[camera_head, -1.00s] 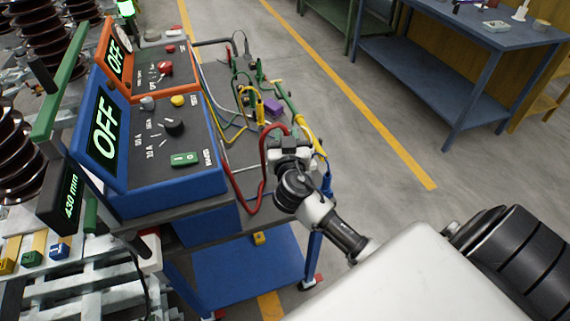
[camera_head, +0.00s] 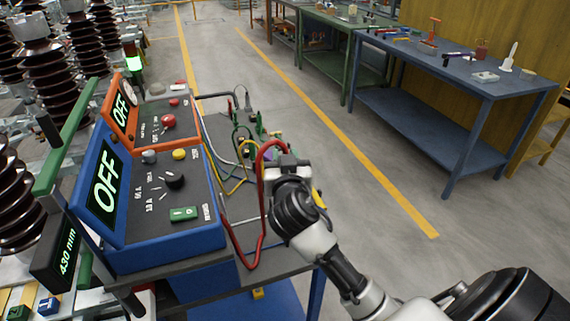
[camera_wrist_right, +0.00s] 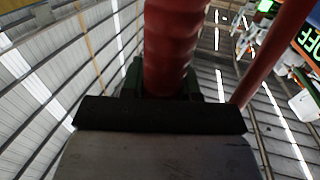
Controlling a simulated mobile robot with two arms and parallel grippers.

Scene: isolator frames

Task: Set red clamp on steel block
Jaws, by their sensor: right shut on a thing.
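My right gripper (camera_head: 287,163) is above the far right part of the cart top and is shut. The red lead (camera_head: 262,182) rises from the blue instrument's side and arches over to the gripper. In the right wrist view a thick red ribbed piece (camera_wrist_right: 174,45), seemingly of the red clamp, stands upright close behind the dark jaw (camera_wrist_right: 160,115). Green parts show beside it, and a red lead (camera_wrist_right: 272,50) runs along the right. The clamp's jaws are hidden. I cannot make out the steel block. My left gripper is not in view.
The blue instrument (camera_head: 150,235) and orange instrument (camera_head: 152,132), both reading OFF, stand on the cart. Green and yellow leads (camera_head: 238,150) lie behind the gripper. Tall brown insulators stand at left. A blue workbench (camera_head: 440,60) is at right; the floor between is clear.

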